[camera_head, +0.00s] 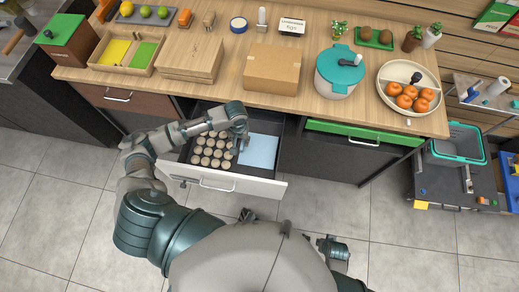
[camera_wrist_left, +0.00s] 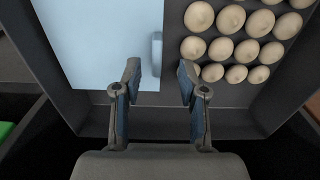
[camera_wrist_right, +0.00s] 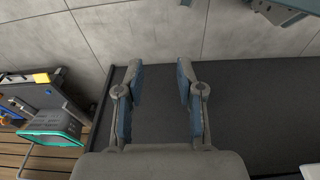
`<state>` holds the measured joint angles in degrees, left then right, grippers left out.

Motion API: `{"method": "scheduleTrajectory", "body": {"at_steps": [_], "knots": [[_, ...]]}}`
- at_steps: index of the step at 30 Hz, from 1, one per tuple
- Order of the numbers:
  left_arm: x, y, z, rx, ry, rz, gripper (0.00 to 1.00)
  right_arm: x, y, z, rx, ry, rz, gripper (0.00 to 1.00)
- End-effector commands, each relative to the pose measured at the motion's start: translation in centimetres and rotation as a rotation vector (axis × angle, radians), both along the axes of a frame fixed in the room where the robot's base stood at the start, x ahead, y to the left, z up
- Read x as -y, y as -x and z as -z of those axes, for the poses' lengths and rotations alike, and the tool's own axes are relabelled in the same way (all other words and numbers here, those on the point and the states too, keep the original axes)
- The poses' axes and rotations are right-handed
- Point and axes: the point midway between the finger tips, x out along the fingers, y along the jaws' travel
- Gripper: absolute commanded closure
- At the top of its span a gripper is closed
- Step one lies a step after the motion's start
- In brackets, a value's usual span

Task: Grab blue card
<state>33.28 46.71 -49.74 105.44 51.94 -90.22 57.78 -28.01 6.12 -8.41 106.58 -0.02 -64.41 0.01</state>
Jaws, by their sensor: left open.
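The blue card (camera_head: 258,150) is a flat light blue square in the right part of an open drawer (camera_head: 232,183). In the left wrist view the card (camera_wrist_left: 100,42) fills the upper left. A small blue-grey tab (camera_wrist_left: 156,54) stands at its edge, in line with the gap between my left fingers. My left gripper (camera_wrist_left: 158,78) is open and empty over the drawer, and in the head view it (camera_head: 239,142) is beside the card's left edge. My right gripper (camera_wrist_right: 161,76) is open and empty, away from the drawer.
Several round beige pieces (camera_head: 212,150) fill the drawer's left part, close beside the card. The wooden counter (camera_head: 230,75) above carries a cardboard box (camera_head: 272,68), a teal-lidded pot (camera_head: 340,70) and a plate of orange fruit (camera_head: 409,75). A green-fronted drawer (camera_head: 365,136) is at right.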

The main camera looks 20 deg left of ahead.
Motion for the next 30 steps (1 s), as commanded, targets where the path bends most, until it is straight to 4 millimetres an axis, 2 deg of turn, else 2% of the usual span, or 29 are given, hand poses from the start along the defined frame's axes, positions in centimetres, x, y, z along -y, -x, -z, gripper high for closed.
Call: {"method": "scheduleTrajectory", "body": {"at_steps": [1,6,10,16,21,30], "knots": [[0.1,0.0,1.2,-0.004,0.0,0.0,0.58,0.0,-0.2,-0.5,0.004,-0.001,0.001,0.63],[0.3,-0.2,3.7,-0.003,0.0,0.0,0.58,0.0,-0.5,-2.8,0.009,-0.001,0.003,0.63],[0.3,-0.2,4.3,-0.001,-0.001,0.0,0.58,0.0,-0.6,-3.6,0.01,-0.001,0.004,0.63],[0.3,-0.2,4.3,0.0,-0.001,0.0,0.58,0.0,-0.6,-3.8,0.011,-0.001,0.004,0.63],[0.3,-0.2,4.3,-0.001,-0.001,0.0,1.0,0.0,-0.6,-3.7,0.009,0.0,0.004,0.63],[0.2,-0.2,4.3,-0.001,-0.001,0.0,1.0,0.0,-0.6,-3.7,0.008,0.0,0.004,0.63]]}}
